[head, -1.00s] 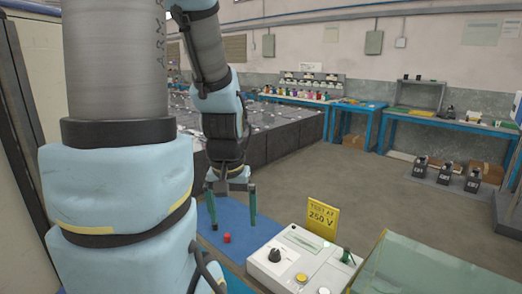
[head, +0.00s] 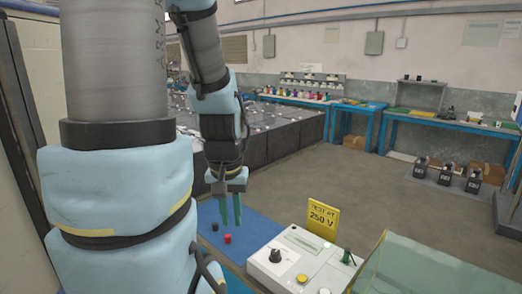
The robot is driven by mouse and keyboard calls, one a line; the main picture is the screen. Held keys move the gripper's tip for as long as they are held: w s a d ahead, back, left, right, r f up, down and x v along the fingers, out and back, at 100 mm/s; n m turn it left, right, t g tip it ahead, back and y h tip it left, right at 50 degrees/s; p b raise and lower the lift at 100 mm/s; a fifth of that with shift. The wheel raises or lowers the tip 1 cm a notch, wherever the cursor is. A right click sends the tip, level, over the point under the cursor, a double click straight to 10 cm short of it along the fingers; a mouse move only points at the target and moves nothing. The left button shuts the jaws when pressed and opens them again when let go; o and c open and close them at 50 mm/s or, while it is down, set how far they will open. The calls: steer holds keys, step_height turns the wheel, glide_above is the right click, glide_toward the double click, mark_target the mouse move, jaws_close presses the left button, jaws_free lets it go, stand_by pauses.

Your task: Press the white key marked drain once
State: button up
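A white tester box (head: 300,262) stands at the bottom centre, with a black knob, a yellow button (head: 302,279) and a white key (head: 323,291) on its top. The white key is at the picture's bottom edge and partly cut off; I cannot read any marking on it. My gripper (head: 231,222) points down over the blue mat, left of the box and apart from it. Its two green fingers are close together with nothing visible between them.
A red cap (head: 227,239) and a black cap (head: 215,226) are on the blue mat (head: 258,228) below my gripper.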

jaws_close()
stand_by(0.8)
